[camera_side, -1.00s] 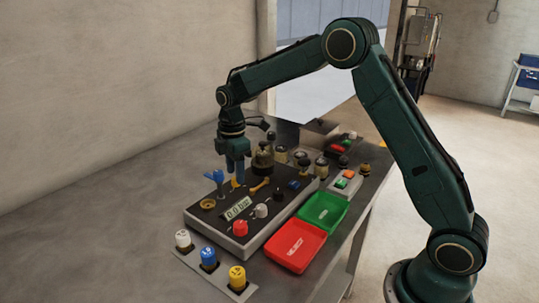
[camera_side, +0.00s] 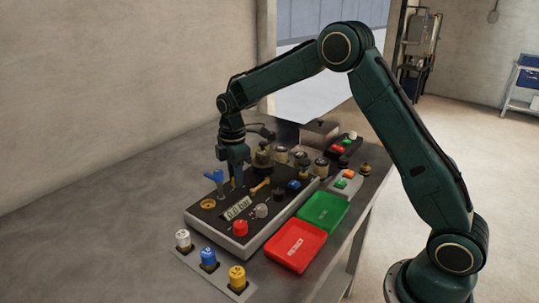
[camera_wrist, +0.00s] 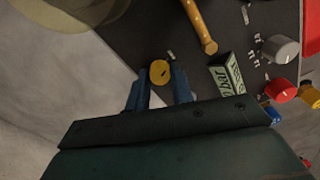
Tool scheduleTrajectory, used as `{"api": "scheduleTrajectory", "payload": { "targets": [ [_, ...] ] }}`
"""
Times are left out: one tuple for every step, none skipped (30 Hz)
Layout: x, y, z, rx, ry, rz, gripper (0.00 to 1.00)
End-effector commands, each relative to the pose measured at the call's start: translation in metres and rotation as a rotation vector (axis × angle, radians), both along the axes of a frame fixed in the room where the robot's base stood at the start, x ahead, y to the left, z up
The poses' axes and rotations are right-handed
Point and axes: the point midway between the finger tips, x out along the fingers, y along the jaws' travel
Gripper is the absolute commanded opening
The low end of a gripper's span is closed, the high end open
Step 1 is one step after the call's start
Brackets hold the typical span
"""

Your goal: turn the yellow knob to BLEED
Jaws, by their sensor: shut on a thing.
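The yellow knob (camera_wrist: 160,72) is on the dark top of the control panel (camera_wrist: 130,35). In the wrist view my gripper (camera_wrist: 160,88) has its blue fingers on either side of the knob, shut on it. In the side view my gripper (camera_side: 236,180) reaches straight down to the back left part of the panel (camera_side: 222,228), and the fingers mostly hide the knob. The small pale marks near the knob are too small to read, so I cannot tell which one is BLEED or exactly where the knob points.
A blue valve handle (camera_side: 215,184) stands close left of my gripper. A yellow lever (camera_side: 260,186), a display (camera_side: 237,208) and a red knob (camera_side: 240,228) are nearby. Red (camera_side: 296,246) and green (camera_side: 322,211) trays lie to the right. The table's left side is clear.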

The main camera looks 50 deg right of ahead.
Motion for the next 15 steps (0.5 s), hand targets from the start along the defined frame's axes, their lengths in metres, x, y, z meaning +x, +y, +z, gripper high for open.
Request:
{"api": "scheduleTrajectory", "payload": {
  "targets": [
    [-0.0001,0.0000,0.0004,0.000,0.000,-0.005,0.00],
    [-0.0001,0.0000,0.0004,0.000,0.000,-0.009,0.00],
    [-0.0001,0.0000,0.0004,0.000,0.000,-0.016,0.00],
    [-0.0001,0.0000,0.0004,0.000,0.000,-0.024,0.00],
    [-0.0001,0.0000,0.0005,0.000,0.000,-0.032,0.00],
    [-0.0001,0.0000,0.0005,0.000,0.000,-0.044,0.00],
    [-0.0001,0.0000,0.0005,0.000,0.000,-0.055,0.00],
    [-0.0001,0.0000,0.0005,0.000,0.000,-0.068,0.00],
    [-0.0001,0.0000,0.0005,0.000,0.000,-0.086,0.00],
    [-0.0001,0.0000,0.0005,0.000,0.000,-0.102,0.00],
    [0.0000,0.0000,0.0005,0.000,0.000,-0.119,0.00],
    [0.0000,0.0000,0.0005,0.000,0.000,-0.143,0.00],
    [0.0000,0.0000,0.0006,0.000,0.000,-0.164,0.00],
    [0.0000,0.0000,0.0006,0.000,0.000,-0.184,0.00],
    [0.0000,0.0000,0.0006,0.000,0.000,-0.214,0.00]
  ]
}}
